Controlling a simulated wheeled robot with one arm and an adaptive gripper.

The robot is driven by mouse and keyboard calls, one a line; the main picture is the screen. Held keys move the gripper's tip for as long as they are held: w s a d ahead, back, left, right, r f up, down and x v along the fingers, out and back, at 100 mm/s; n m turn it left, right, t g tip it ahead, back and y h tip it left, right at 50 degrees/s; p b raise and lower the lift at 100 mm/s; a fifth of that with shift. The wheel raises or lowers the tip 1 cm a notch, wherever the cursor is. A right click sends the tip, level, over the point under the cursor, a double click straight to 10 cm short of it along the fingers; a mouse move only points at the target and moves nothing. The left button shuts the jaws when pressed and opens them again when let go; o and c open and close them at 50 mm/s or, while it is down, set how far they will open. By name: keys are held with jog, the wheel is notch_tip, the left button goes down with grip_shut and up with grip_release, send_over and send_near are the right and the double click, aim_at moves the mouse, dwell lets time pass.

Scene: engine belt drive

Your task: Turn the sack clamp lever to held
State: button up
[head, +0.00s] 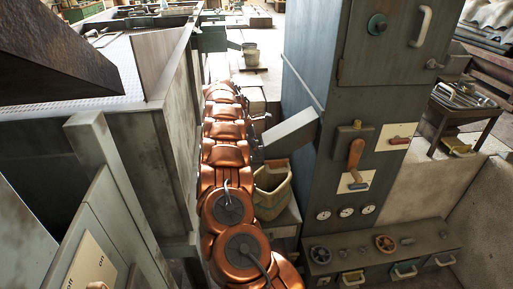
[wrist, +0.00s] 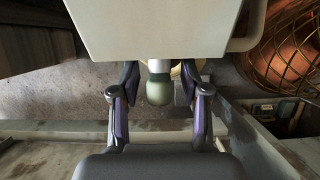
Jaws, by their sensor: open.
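In the wrist view my gripper (wrist: 158,92) is open, with one dark and purple finger on each side of a rounded grey-green knob (wrist: 160,88). The knob sits on a short pale stem below a pale panel (wrist: 160,30). Gaps show between the knob and both fingers. I cannot tell for sure whether this knob is the sack clamp lever's end. In the head view an open sack (head: 272,190) stands below a grey sloping chute (head: 291,133). No lever marked held is readable there, and I cannot make out my gripper.
A tall grey cabinet (head: 372,95) carries an orange-handled lever (head: 355,154), a red-handled lever (head: 400,140) and three gauges (head: 346,212). A grey bin wall (head: 140,150) stands at left. A plate marked on and off (head: 92,262) is near left.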

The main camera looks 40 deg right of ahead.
grip_shut()
dwell(0.4)
